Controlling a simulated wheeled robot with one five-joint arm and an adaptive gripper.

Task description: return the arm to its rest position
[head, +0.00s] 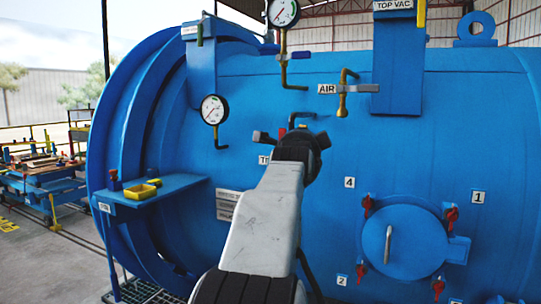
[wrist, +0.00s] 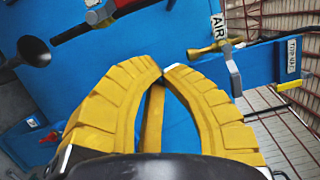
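In the head view my arm (head: 262,230) reaches forward and up toward the blue autoclave (head: 460,150), and its dark wrist (head: 298,155) stands in front of the vessel wall. The fingers are hidden behind the wrist there. In the wrist view my gripper (wrist: 163,70) shows two yellow ribbed fingers that curve together, with the tips almost meeting. A thin yellow bar (wrist: 153,118) shows between them; I cannot tell whether it belongs to the gripper. Blue surface shows through the gap, and I see no object held.
The brass AIR valve (head: 342,98) and pressure gauges (head: 213,110) stick out near the wrist. A round hatch (head: 405,242) with red clamps is at lower right.

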